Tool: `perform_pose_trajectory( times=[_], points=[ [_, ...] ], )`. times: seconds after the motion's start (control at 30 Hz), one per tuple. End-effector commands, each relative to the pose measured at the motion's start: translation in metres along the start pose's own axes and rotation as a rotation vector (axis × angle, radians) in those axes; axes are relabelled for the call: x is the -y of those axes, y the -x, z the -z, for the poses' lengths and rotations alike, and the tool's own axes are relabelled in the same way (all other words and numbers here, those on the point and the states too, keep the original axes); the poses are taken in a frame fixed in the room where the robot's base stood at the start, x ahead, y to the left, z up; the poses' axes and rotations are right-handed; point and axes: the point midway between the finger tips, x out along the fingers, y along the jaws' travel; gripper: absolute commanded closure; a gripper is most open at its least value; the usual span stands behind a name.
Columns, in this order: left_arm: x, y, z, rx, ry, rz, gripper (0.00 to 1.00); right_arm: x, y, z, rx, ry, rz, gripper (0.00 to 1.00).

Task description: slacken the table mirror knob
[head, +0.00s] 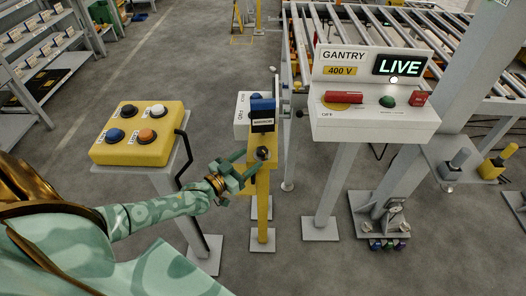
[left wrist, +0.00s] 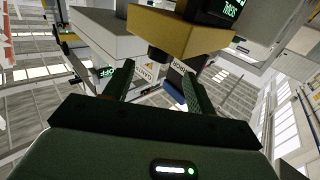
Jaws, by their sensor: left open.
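A dark round knob (head: 263,153) sits on the front of a yellow post (head: 263,205), below a black and blue block with a small white label too small to read here. My left gripper (head: 248,172) is open, its fingers close to the knob at its lower left. In the left wrist view the open left gripper (left wrist: 158,76) points toward a dark round part (left wrist: 158,54), probably the knob, under a yellow block (left wrist: 180,38). Nothing shows between the fingers there, and I cannot tell whether they touch the knob. My right gripper is not in view.
A yellow button box (head: 138,133) on a grey stand is at left, near my left arm. A white gantry panel (head: 372,122) reading LIVE, with a red handle (head: 344,97), stands at right. Behind are a roller conveyor (head: 375,30) and a grey box (head: 242,112) beside the post.

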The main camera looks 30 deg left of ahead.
Motion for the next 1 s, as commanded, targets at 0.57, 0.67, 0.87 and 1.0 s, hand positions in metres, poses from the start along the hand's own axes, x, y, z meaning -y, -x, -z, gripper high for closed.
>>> perform_pose_trajectory(
  times=[0.57, 0.67, 0.87, 1.0],
  points=[
    [0.000, -0.066, -0.001, 0.002, 0.000, 0.000, 0.44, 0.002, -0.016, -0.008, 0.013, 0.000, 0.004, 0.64],
    [0.000, -0.066, 0.000, 0.002, 0.000, 0.000, 0.44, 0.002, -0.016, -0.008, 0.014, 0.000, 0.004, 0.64],
    [0.000, -0.066, 0.000, 0.001, 0.000, 0.000, 0.88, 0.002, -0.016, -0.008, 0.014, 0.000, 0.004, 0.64],
    [0.000, -0.066, 0.000, 0.001, 0.000, 0.001, 0.87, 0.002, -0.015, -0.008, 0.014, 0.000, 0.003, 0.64]
  ],
)
